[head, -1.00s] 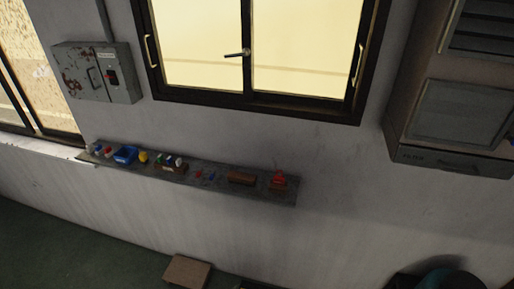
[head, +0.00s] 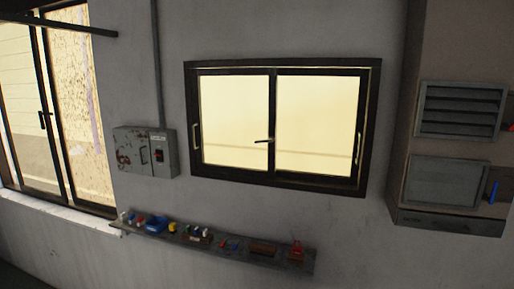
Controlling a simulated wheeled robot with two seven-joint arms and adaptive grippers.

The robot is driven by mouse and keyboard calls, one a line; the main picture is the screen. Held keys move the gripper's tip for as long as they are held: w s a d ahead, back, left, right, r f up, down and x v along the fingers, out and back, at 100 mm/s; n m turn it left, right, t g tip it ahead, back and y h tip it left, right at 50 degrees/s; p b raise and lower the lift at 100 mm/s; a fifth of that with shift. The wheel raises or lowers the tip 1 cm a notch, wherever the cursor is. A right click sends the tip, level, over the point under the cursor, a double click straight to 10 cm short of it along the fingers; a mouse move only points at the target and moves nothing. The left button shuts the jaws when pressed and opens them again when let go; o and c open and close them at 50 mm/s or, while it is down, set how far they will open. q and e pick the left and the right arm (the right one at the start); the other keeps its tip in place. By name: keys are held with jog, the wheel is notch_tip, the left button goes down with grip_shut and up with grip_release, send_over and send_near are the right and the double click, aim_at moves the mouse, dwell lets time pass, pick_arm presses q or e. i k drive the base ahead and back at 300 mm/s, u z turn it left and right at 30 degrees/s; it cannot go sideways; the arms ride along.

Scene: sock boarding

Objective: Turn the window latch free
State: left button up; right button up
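The window (head: 190,110) is a dark-framed two-pane slider in the wall ahead, with bright yellowish panes. Its latch (head: 264,141) is a small dark lever at the middle, where the panes meet, and it lies roughly horizontal, pointing left. A pale pull handle (head: 197,136) is on the left side of the frame and another (head: 359,147) is on the right side. Neither of my grippers shows in the head view.
A narrow shelf (head: 222,252) with small coloured items runs along the wall below the window. A grey electrical box (head: 146,152) hangs to the left. A tall cabinet (head: 447,186) with a vent stands at right. Another window (head: 60,125) is at far left.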

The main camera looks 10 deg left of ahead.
aim_at(271, 139)
jog(key=z, duration=0.45)
jog(key=i, duration=0.45)
jog(key=z, duration=0.35)
